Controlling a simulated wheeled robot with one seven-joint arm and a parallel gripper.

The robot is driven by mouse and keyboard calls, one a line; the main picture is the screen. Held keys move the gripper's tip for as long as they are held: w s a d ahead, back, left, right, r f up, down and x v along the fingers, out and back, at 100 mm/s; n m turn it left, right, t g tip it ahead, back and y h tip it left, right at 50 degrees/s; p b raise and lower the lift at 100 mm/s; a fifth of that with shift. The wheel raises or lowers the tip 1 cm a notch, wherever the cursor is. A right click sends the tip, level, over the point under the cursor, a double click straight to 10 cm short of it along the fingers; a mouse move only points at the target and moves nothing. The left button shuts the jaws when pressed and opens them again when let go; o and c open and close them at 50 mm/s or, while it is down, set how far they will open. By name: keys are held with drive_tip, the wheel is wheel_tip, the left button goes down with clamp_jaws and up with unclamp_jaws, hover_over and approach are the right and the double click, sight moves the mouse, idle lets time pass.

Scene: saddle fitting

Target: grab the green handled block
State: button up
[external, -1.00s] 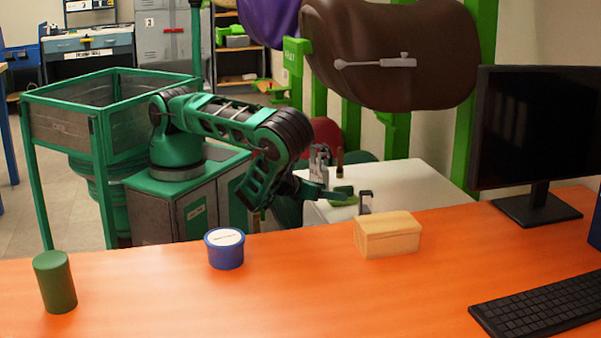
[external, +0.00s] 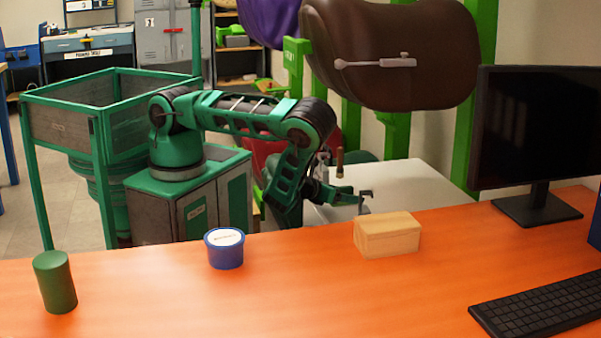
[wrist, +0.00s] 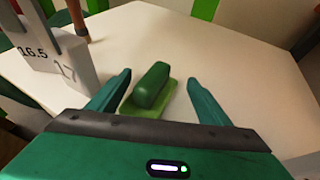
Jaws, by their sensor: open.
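The green handled block (wrist: 151,87) lies on the white table (wrist: 226,60) in the wrist view. It has a dark green rounded handle on a lighter green base. My gripper (wrist: 160,88) is open, with one finger on each side of the block. The near part of the block's base is hidden behind the gripper body. In the external view my gripper (external: 345,194) is over the white table (external: 400,183), and it hides the block there.
A grey block marked 16.5 and 17 (wrist: 62,68) stands left of the green block. A small grey clamp-like piece (external: 365,200) stands beside my gripper. The orange desk (external: 300,295) in front holds a wooden box (external: 387,235). The table's far side is clear.

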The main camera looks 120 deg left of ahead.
sight(346, 188)
drive_tip(key=c, duration=1.1)
drive_tip(key=shift+c, duration=0.2)
drive_tip(key=shift+r, duration=0.6)
drive_tip(key=c, duration=0.3)
wheel_tip(346, 188, up, 9)
drive_tip(key=shift+f, duration=0.1)
